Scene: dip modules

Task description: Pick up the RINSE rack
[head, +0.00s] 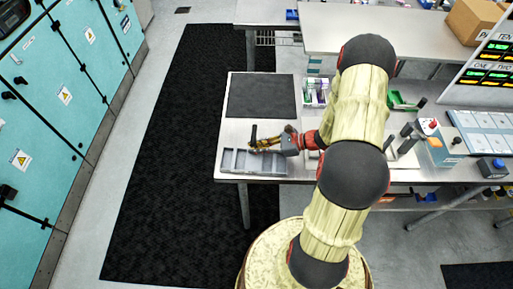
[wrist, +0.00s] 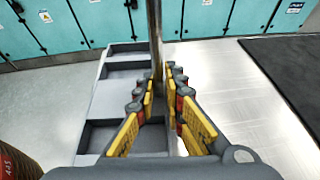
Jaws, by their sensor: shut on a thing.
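An upright metal rod (wrist: 155,35) stands between my fingers in the wrist view; its dark top (head: 253,132) shows in the head view. It looks like a rack's handle, but no RINSE label is readable and the rack body below is hidden by my fingers. My gripper (head: 256,146) is shut on this rod, just above the back edge of a grey tray with compartments (head: 228,160). In the wrist view my gripper (wrist: 160,82) has yellow pads either side of the rod. I cannot tell whether the rack touches the tray.
A black mat (head: 262,96) lies on the bench behind the tray. More dark-handled things (head: 407,130) and a box with a red knob (head: 434,123) are to the right. Teal cabinets (head: 75,70) line the left.

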